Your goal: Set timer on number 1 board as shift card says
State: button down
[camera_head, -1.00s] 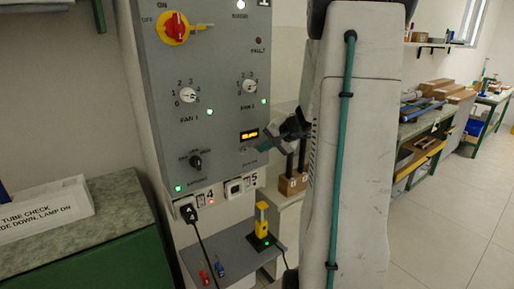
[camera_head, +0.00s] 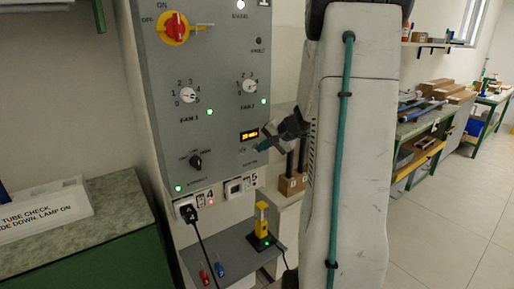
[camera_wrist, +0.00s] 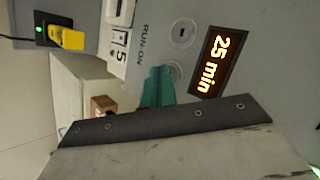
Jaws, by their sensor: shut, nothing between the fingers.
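The grey control board (camera_head: 215,100) stands left of my arm in the head view. Its timer display (camera_head: 249,135) glows orange, and in the wrist view the display (camera_wrist: 213,62) reads "25 min". Two round buttons sit beside it in the wrist view: one clear button (camera_wrist: 183,32) and another button (camera_wrist: 173,70) close to my fingertips. My gripper (camera_head: 260,147) is shut and empty just below the display; its teal fingers (camera_wrist: 157,88) show in the wrist view. I cannot tell whether they touch the button. I cannot make out a shift card.
The board carries a red and yellow main switch (camera_head: 174,28), two fan dials and a black selector knob (camera_head: 196,161). Sockets with a black plug (camera_head: 188,211) are below. A yellow device (camera_head: 262,220) stands on the grey shelf (camera_head: 235,262). A green-sided bench (camera_head: 95,230) is at left.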

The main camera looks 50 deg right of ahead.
jog(key=shift+s, duration=0.15)
jog(key=shift+s+a, duration=0.15)
jog(key=shift+s, duration=0.45)
jog(key=shift+s+a, duration=0.2)
jog(key=shift+s, duration=0.6)
jog(key=shift+s+a, duration=0.2)
jog(key=shift+s, duration=0.65)
jog(key=shift+s+a, duration=0.2)
jog(key=shift+s, duration=0.6)
